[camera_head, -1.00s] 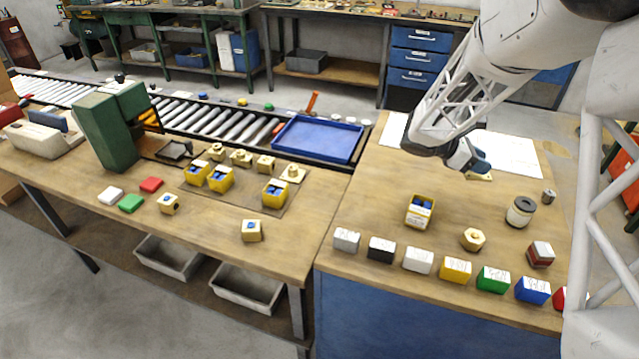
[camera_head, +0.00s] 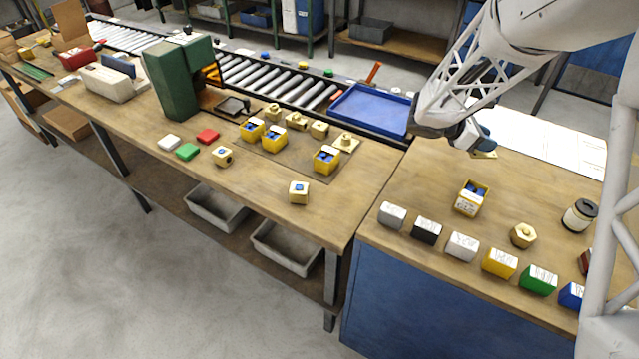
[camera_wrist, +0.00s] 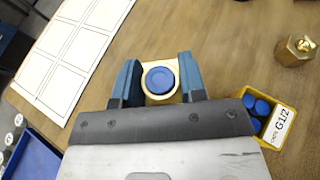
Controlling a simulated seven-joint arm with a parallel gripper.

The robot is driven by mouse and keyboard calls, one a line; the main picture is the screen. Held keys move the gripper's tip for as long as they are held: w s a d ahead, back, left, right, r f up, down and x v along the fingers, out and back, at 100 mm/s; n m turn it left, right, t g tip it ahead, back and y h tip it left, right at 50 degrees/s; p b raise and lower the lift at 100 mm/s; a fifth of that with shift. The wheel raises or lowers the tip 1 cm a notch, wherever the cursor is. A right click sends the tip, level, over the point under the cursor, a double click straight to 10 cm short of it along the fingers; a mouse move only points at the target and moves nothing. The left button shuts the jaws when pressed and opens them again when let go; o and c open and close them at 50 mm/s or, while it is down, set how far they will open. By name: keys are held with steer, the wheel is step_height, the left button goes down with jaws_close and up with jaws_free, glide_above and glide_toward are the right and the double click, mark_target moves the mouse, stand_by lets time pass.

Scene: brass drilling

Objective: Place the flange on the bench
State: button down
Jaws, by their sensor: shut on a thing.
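My gripper (camera_head: 474,139) is over the right-hand bench (camera_head: 400,188), near the blue tray's right side. In the wrist view its two blue fingers (camera_wrist: 159,80) are shut on the flange (camera_wrist: 147,90), a pale brass plate with a round blue cap or disc at its centre. In the head view only the flange's edge (camera_head: 484,155) shows below the fingers. I cannot tell from the pictures whether the flange touches the bench top.
A yellow G1/2 cap box (camera_head: 468,202) and a hexagonal brass part (camera_head: 523,235) stand nearby. Several coloured blocks line the bench's front edge. White sheets (camera_head: 560,140) lie behind. A blue tray (camera_head: 372,110) is at the left, and a green press (camera_head: 178,85) stands on the left bench.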

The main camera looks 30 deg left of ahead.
steer(key=s+a+f+n+t+y, duration=0.2)
steer(key=s+a+n+t+y, duration=0.15)
steer(key=a, duration=1.05)
steer(key=s+a+f+n+t+y, duration=0.1)
steer(key=s+a+n+t+y, duration=0.3)
steer(key=a, duration=0.9)
steer(key=s+a+f+n+y, duration=0.3)
steer(key=s+a+n+y, duration=0.1)
steer(key=s+a, duration=1.5)
steer(key=a, duration=0.3)
steer(key=shift+a+n+g, duration=0.35)
steer(key=shift+a, duration=0.05)
steer(key=shift+f, duration=0.25)
steer(key=shift+f, duration=3)
steer(key=shift+f, duration=1.85)
steer(key=shift+f, duration=0.1)
